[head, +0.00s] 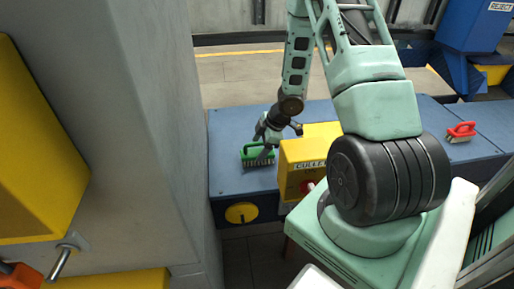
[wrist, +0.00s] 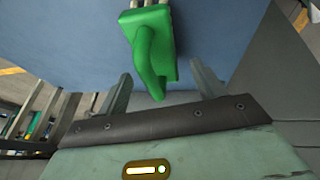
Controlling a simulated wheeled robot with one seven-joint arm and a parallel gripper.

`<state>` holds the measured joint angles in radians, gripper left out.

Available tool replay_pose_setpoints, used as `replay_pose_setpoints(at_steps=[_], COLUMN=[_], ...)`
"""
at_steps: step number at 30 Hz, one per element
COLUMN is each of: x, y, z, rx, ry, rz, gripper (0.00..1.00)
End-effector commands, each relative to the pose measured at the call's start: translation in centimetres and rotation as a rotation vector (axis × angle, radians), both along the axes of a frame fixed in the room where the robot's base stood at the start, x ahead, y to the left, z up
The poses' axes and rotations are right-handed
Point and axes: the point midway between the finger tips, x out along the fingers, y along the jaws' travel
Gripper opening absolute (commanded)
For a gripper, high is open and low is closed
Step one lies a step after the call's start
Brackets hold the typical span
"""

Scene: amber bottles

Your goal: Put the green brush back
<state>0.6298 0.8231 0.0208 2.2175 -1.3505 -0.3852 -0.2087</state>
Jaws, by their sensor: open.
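The green brush (head: 257,154) stands bristles down on the blue bench top (head: 228,180), near its left end. In the wrist view the brush (wrist: 158,45) shows its green handle between and beyond my fingers. My gripper (wrist: 162,85) is open, with one finger on each side of the handle's near end. In the head view my gripper (head: 268,138) is right at the brush and partly covers it. I cannot tell whether a finger touches the handle.
A yellow box (head: 303,160) lettered "CULLET" stands on the bench right of the brush. A red brush (head: 461,132) sits at the bench's right part. A blue bin (head: 478,25) marked "REJECT" stands at the back right. A grey column (head: 150,130) rises at the left.

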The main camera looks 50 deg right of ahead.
Motion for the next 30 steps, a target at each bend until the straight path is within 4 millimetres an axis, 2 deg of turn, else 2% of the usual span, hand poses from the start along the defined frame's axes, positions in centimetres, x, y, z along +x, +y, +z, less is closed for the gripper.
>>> replay_pose_setpoints(at_steps=[1, 3, 9, 12, 18, 30], x=[-0.4, -1.0, -2.4, -2.9, -3.3, -3.4], y=[-0.3, -0.7, -1.4, -1.7, -1.9, -1.9], z=[1.7, 3.1, 6.5, 7.6, 8.4, 8.4], rx=[-0.002, -0.002, -0.002, -0.001, 0.000, 0.000], ry=[-0.002, -0.002, -0.001, -0.001, -0.001, 0.000], rz=[-0.002, -0.002, -0.001, 0.000, -0.001, 0.000], gripper=[0.68, 0.68, 0.68, 0.68, 0.68, 0.68])
